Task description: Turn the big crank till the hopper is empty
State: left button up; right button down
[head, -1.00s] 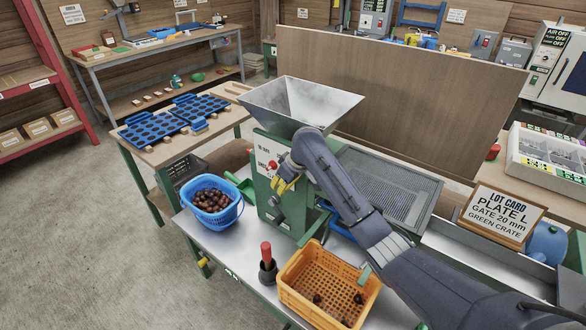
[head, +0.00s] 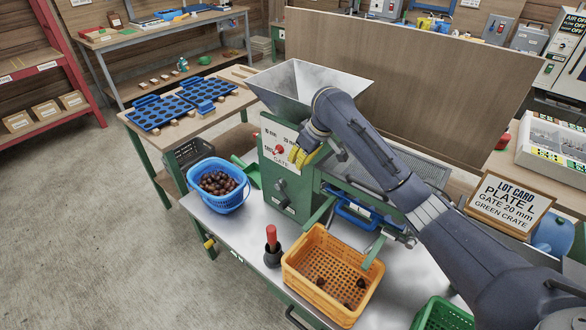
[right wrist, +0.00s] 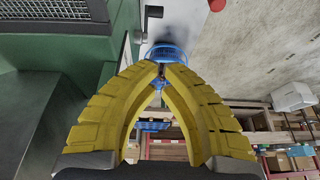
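The machine (head: 312,180) has a green body and a steel hopper (head: 318,92) on top. The hopper's visible inner walls are bare; its bottom is hidden. My right gripper (head: 300,157) is in front of the machine's gate panel, just right of a red knob (head: 280,150). In the right wrist view its yellow fingertips (right wrist: 162,68) come together with nothing visible between them. I cannot make out the big crank; my right arm covers part of the machine. An orange crate (head: 340,309) below holds a few chestnuts. My left gripper is not in view.
A blue basket (head: 227,206) of chestnuts stands left of the machine. A red-handled tool (head: 271,236) stands in front. A green crate (head: 443,316) shows at the lower right, and a lot card (head: 507,204) stands behind my arm.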

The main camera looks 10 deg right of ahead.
send_over(281, 203)
jog(key=s+d, duration=0.4)
jog(key=s, duration=0.1)
notch_tip(281, 203, down, 11)
jog(key=x, duration=0.9)
jog(key=w+x, duration=0.1)
jog(key=x, duration=0.4)
jog(key=shift+a+r, duration=0.1)
jog(key=shift+r, duration=0.05)
jog(key=shift+a, duration=0.1)
